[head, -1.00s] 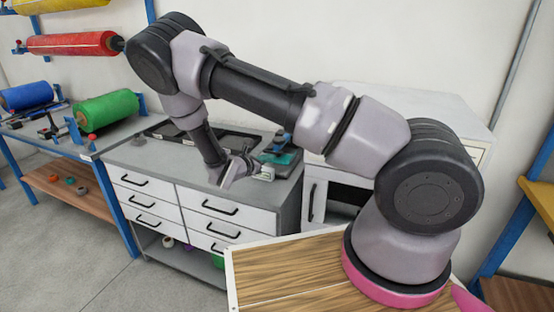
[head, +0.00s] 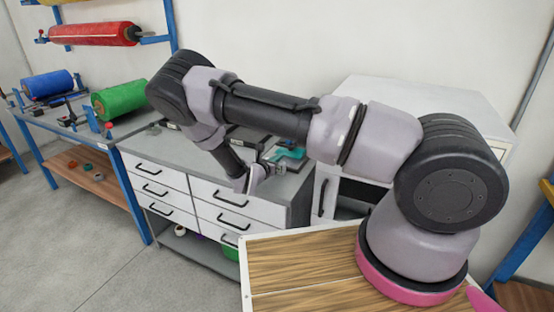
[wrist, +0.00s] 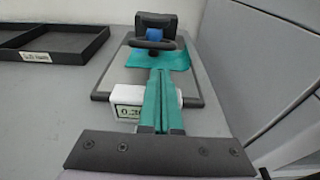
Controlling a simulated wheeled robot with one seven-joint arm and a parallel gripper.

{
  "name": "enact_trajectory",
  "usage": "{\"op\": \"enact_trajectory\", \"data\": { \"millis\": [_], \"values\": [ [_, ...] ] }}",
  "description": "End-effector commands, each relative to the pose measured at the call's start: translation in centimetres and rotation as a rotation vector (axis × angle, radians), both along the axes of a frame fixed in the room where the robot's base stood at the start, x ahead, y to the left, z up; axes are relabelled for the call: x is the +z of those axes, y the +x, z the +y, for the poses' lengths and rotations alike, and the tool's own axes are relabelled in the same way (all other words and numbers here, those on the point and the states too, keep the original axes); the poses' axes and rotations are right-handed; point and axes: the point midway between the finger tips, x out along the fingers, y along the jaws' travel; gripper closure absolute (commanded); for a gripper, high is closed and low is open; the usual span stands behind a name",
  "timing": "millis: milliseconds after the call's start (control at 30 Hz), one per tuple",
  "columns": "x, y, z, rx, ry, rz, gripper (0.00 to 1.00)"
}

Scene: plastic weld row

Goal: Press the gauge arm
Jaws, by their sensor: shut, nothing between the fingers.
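The gauge (wrist: 155,22) stands on a grey plate (wrist: 108,80) ahead of my gripper in the wrist view, with a black arm and a blue part at its middle. A teal sheet (wrist: 178,60) lies under the arm. A white display box (wrist: 128,112) sits left of my fingers; its digits begin "0." and the rest is hidden. My gripper (wrist: 159,72) is shut and empty, its teal fingers together, pointing at the gauge. I cannot tell whether the tips touch the sheet. In the head view my gripper (head: 262,172) is just in front of the teal sheet (head: 291,153).
A black divided tray (wrist: 50,42) lies left of the gauge on the grey bench. A grey wall or cabinet side (wrist: 270,70) rises to the right. A white cabinet (head: 420,105) stands behind my arm. Rolls of green (head: 120,101) and blue (head: 47,85) film are at left.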

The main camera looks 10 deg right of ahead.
Motion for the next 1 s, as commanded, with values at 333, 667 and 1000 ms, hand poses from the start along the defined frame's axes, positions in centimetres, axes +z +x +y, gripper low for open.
{"op": "enact_trajectory", "data": {
  "millis": [333, 667, 1000],
  "values": [
    [-1.0, 4.6, -3.4, -0.002, 0.002, -0.002, 1.00],
    [-1.2, 5.5, -4.0, 0.000, 0.002, -0.001, 1.00],
    [-0.8, 5.6, -3.7, -0.001, 0.011, 0.009, 1.00]
  ]
}}
